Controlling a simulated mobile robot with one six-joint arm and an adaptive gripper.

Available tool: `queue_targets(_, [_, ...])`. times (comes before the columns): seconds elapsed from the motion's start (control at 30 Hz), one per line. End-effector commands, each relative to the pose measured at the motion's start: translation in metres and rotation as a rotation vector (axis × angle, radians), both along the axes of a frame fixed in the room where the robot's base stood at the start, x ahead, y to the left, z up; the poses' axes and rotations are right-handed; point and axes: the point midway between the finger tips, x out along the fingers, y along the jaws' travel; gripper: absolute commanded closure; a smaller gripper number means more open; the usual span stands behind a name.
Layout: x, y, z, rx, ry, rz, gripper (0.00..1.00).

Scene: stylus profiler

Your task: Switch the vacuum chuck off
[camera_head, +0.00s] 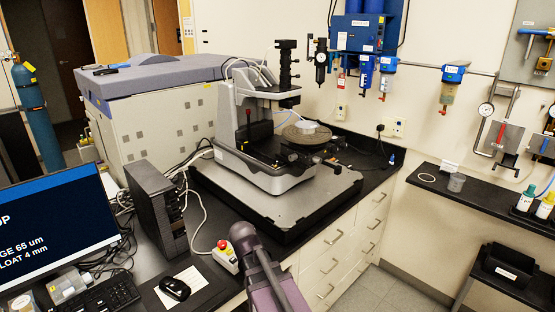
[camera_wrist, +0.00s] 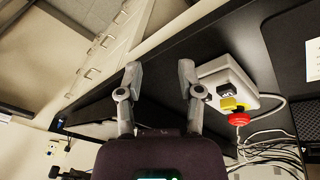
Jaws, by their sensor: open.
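A small white control box (camera_head: 224,257) with a red button (camera_head: 222,244) sits on the black bench in front of the profiler. In the wrist view the box (camera_wrist: 245,82) carries a black switch (camera_wrist: 226,91), a yellow part (camera_wrist: 230,104) and the red button (camera_wrist: 238,119). The switch's setting is too small to read. My gripper (camera_wrist: 160,70) is open and empty, its right finger close to the box's left side; I cannot tell if they touch. The stylus profiler (camera_head: 240,105) has a round chuck (camera_head: 305,136) with a pale round piece (camera_head: 307,127) on it.
A monitor (camera_head: 55,225), a black computer tower (camera_head: 155,210) and a mouse (camera_head: 175,288) stand left of the box. Cables lie behind it. The profiler's grey base plate (camera_head: 290,207) fills the bench to the right. Drawers (camera_head: 335,250) are below the bench edge.

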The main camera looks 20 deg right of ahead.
Motion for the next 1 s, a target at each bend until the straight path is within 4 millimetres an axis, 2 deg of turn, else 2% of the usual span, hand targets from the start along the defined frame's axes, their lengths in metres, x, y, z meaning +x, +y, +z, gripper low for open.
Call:
queue_targets(0.03, [0.022,-0.01,0.016,-0.035,-0.048,-0.062,0.52])
queue_targets(0.1, [0.045,-0.025,0.031,-0.084,-0.127,-0.154,0.52])
queue_targets(0.4, [0.141,-0.083,0.106,-0.227,-0.523,-0.474,0.52])
queue_targets(0.6, [0.2,-0.109,0.161,-0.249,-0.803,-0.605,0.52])
queue_targets(0.8, [0.239,-0.123,0.2,-0.224,-1.006,-0.667,0.52])
queue_targets(1.0, [0.255,-0.128,0.215,-0.202,-1.09,-0.684,0.52])
